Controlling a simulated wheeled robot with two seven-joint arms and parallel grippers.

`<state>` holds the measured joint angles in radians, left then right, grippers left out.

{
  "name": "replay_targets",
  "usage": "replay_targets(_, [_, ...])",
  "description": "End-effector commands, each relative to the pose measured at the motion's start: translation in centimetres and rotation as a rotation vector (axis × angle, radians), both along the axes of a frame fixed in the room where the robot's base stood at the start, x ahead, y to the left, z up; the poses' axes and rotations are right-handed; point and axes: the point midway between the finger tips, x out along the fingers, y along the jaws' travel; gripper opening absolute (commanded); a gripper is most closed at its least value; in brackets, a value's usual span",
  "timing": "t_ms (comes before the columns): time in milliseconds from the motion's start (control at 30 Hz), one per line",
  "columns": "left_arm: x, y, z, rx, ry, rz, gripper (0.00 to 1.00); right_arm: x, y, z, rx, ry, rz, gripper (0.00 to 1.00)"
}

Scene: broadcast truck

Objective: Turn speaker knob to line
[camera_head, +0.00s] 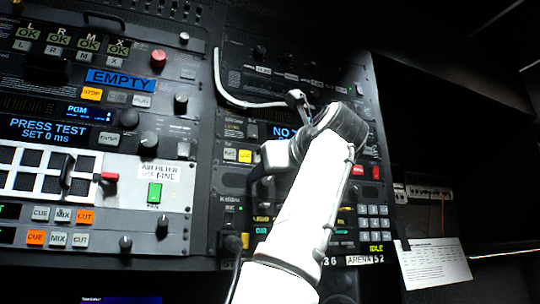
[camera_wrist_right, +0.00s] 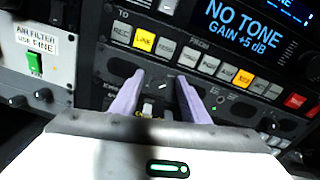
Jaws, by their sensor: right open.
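My right gripper (camera_wrist_right: 160,78) is open, with its two pale purple fingers spread in front of the dark audio panel (camera_wrist_right: 92,75). Between the fingertips is a dark, shadowed spot with a small white mark, which may be a knob; I cannot tell whether it is the speaker knob or whether the fingers touch it. Above the left finger, the LINE button (camera_wrist_right: 144,40) is lit yellow. In the head view my right arm (camera_head: 310,190) covers the middle of this panel and hides the fingers. My left gripper is not in view.
The NO TONE display (camera_wrist_right: 250,30) is above right of the fingers, over a row of buttons. A red button (camera_wrist_right: 294,101) is at the right. The panel with the green switch (camera_wrist_right: 35,64) stands close on the left. A paper sheet (camera_head: 434,263) hangs right of the keypad.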

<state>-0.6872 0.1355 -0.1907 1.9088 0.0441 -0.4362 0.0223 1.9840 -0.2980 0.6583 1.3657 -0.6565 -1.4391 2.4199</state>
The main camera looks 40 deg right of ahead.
Motion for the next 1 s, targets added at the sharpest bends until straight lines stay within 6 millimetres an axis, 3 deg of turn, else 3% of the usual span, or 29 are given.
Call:
replay_targets(300, [0.0,0.0,0.1,0.000,0.000,0.000,0.31,-0.1,-0.1,5.5,0.000,0.000,0.000,0.41])
replay_targets(500, [0.0,0.0,0.1,0.000,0.000,0.000,0.31,-0.1,-0.1,7.6,-0.001,0.001,-0.001,0.41])
replay_targets(1000, [0.0,0.0,0.1,0.000,-0.001,0.000,0.31,0.0,0.0,8.6,0.001,0.002,0.000,0.41])
